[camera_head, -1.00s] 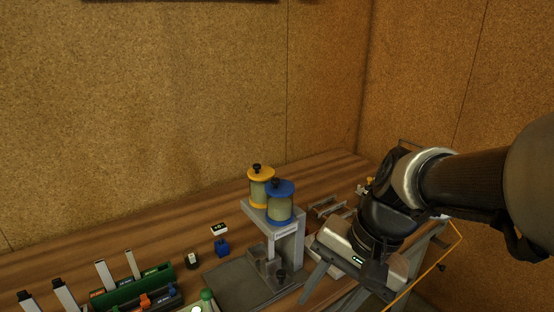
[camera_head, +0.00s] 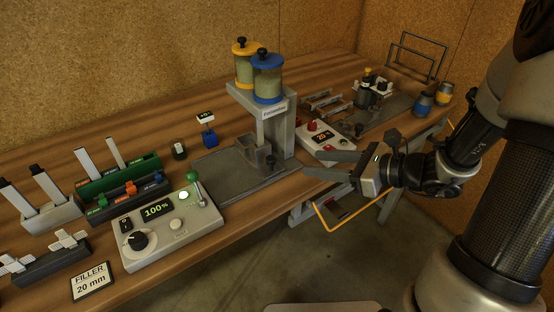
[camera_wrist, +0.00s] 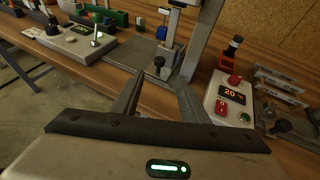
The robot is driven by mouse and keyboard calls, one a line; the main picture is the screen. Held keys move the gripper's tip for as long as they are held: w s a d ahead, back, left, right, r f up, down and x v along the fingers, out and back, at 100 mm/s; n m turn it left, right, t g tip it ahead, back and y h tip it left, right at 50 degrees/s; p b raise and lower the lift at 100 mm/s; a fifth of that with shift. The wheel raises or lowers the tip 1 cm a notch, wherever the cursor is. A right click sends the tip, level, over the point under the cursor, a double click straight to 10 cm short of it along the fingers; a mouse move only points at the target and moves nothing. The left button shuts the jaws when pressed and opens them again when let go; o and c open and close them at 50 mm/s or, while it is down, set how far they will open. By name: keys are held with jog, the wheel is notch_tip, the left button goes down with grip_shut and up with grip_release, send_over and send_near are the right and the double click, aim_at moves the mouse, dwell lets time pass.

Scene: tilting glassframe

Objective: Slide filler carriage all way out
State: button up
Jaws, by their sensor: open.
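The filler (camera_head: 276,113) is a grey stand on the bench with a yellow-capped jar (camera_head: 243,62) and a blue-capped jar (camera_head: 267,80) on top. Under its arm sits the small grey carriage (camera_head: 262,157) with a black knob (camera_head: 271,161), on a dark base plate (camera_head: 218,176). The knob also shows in the wrist view (camera_wrist: 159,63), just beyond and between my fingertips. My gripper (camera_head: 308,164) is open and empty at the bench's front edge, right of the knob and apart from it in the head view.
A control box (camera_head: 172,228) reading 100% stands front left, beside a "FILLER 20 mm" sign (camera_head: 92,282). A red-buttoned box (camera_head: 325,140) reading 20 stands behind my gripper. Racks of tools (camera_head: 119,173) fill the left. An orange bar (camera_head: 345,217) hangs off the bench front.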

aim_at(274, 160)
jog(key=b+x, duration=0.2)
jog(key=x, duration=1.1)
jog(key=shift+w+a+f, duration=0.15)
jog(key=shift+a, duration=0.05)
jog(key=shift+c, duration=0.4)
grip_shut()
